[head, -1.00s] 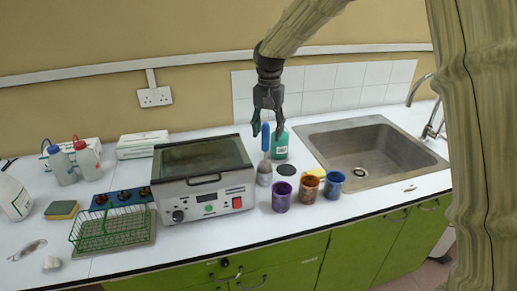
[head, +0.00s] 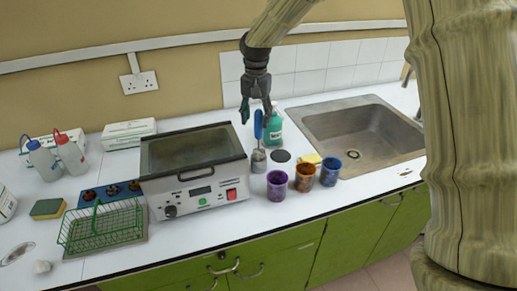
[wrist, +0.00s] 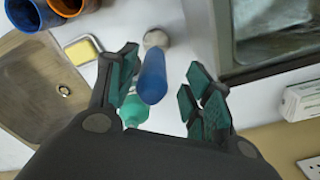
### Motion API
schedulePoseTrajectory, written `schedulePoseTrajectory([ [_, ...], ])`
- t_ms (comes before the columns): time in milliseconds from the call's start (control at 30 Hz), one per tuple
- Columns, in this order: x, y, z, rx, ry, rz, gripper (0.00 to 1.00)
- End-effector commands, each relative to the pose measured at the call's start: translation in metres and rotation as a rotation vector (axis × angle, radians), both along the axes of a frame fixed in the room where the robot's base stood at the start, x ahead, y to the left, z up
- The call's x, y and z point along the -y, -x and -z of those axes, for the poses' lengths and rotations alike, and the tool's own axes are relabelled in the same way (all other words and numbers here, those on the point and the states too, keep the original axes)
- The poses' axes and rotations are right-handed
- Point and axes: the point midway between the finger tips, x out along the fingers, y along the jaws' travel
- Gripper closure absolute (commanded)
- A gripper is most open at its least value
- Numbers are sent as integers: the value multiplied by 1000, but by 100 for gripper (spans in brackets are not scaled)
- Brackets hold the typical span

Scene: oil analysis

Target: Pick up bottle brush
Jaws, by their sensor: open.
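The bottle brush (head: 258,125) stands upright with its blue handle up and its lower end in a small grey-white cup (head: 258,160) on the counter, just right of the heated bath. My gripper (head: 256,114) is open and points down at the handle's top. In the wrist view my gripper (wrist: 163,72) has its fingers spread to either side of the blue handle (wrist: 152,78), with a visible gap on the right. I see no grip on it. The bristles are hidden.
A green bottle (head: 274,130) stands close behind the brush. Purple (head: 277,187), orange (head: 305,178) and blue (head: 330,172) cups stand in front to the right. The heated bath (head: 197,190) is on the left, the sink (head: 360,140) on the right.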

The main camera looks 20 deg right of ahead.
Motion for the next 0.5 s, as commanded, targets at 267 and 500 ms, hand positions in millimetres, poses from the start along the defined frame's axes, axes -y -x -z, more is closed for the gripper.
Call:
schedulePoseTrajectory([
  [267,7,2,32,-4,-1,0,49],
  [500,7,2,48,-2,0,1,49],
])
